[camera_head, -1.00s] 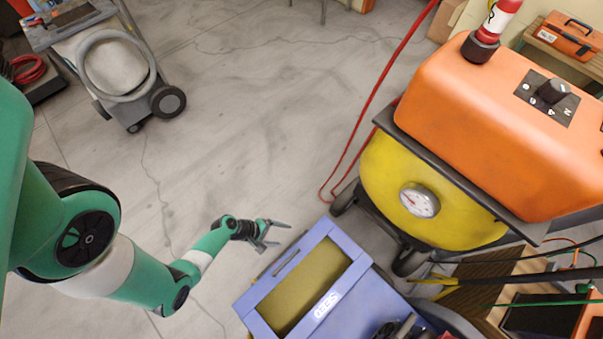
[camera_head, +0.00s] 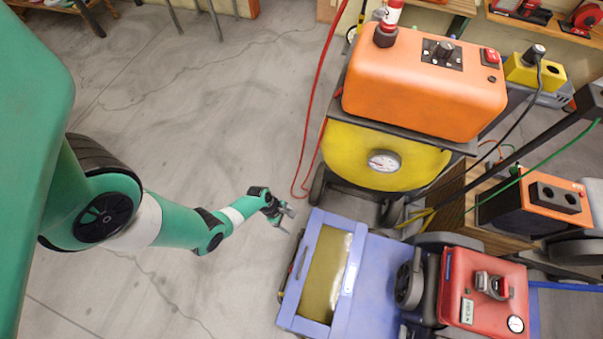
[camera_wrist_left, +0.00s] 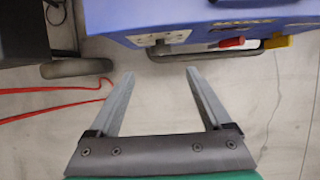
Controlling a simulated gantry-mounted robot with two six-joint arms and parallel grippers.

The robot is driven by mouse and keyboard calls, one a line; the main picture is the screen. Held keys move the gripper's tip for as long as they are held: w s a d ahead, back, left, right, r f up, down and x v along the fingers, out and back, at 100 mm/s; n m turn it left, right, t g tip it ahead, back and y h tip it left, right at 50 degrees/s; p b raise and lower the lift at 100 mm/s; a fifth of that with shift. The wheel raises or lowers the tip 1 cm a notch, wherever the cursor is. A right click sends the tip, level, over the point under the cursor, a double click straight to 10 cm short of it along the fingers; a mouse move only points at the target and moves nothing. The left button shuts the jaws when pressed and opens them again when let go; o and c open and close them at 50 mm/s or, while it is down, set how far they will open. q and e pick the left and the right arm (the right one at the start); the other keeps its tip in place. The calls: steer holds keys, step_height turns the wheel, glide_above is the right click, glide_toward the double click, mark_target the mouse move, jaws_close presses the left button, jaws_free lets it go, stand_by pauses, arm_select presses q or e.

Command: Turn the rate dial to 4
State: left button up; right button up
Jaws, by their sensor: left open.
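A black dial knob (camera_head: 443,50) stands on a dark panel with white marks on top of the orange machine (camera_head: 400,85); its marks are too small to read. The blue machine (camera_head: 380,285) with a window stands nearer. In the left wrist view, its side (camera_wrist_left: 225,15) shows a pale marked plate (camera_wrist_left: 160,38), perhaps a dial scale, and red and yellow handles. I cannot tell which is the rate dial. My left gripper (camera_head: 288,220) is open and empty, left of the blue machine's far corner. In the wrist view its fingers (camera_wrist_left: 160,75) point toward that side, apart from it.
A grey bar (camera_wrist_left: 205,62) runs along the blue machine's lower side. A red hose (camera_head: 310,130) hangs to the floor beside the yellow tank (camera_head: 350,160) with its gauge. A red machine (camera_head: 480,285) stands at the right. The floor (camera_head: 210,130) at the left is clear.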

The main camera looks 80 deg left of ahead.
mark_target(303, 234)
arm_select(q)
steer(key=b+x, duration=1)
steer(key=x, duration=0.2)
steer(key=shift+d+r, duration=0.1)
jaws_close()
